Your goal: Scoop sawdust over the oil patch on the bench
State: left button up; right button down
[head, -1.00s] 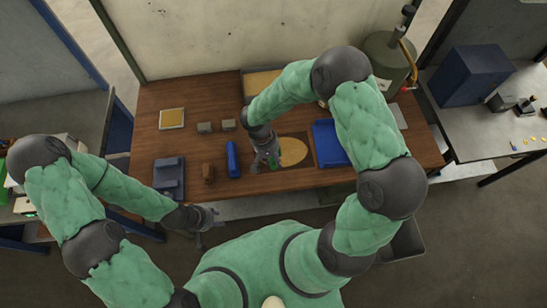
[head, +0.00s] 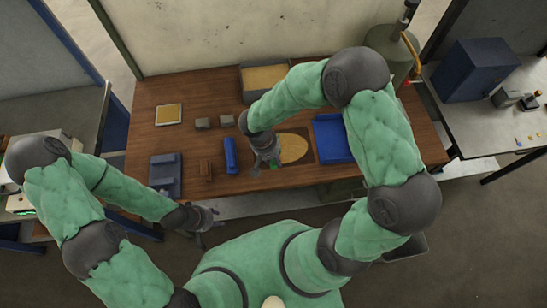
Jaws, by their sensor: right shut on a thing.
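A tan, sawdust-coloured oval patch (head: 293,148) lies on a darker rectangle on the wooden bench (head: 215,95). No bare oil can be made out. A grey bin (head: 243,80) with tan sawdust (head: 265,76) stands at the back of the bench, partly behind my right arm. My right gripper (head: 266,161) points down just left of the oval patch. It is shut on a small, mostly hidden thing with a bit of green, perhaps the scoop's handle. My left gripper (head: 206,222) is empty and looks open, in front of the bench's front edge.
A blue tray (head: 333,138) lies right of the patch. A blue block (head: 231,155), a brown brush-like block (head: 206,170) and a blue-grey holder (head: 165,175) lie left. Two grey blocks (head: 202,123) and a yellow-topped tile (head: 169,114) are farther back. A green tank (head: 392,50) stands back right.

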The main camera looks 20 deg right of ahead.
aim_at(274, 167)
jog(key=shift+s+a+f+t+b, duration=0.15)
jog(key=shift+s+f+t+b, duration=0.5)
jog(key=shift+b, duration=1.5)
jog(key=shift+w+r, duration=0.1)
jog(key=shift+s+a+f+t+h+b, duration=0.1)
jog(key=shift+s+f+t+h+b, duration=0.3)
jog(key=shift+b, duration=1.3)
jog(key=shift+s+a+f+t+h+b, duration=0.15)
jog(key=shift+t+b, duration=0.4)
jog(key=shift+b, duration=1.1)
jog(key=shift+d+b, duration=0.1)
jog(key=shift+b, duration=0.2)
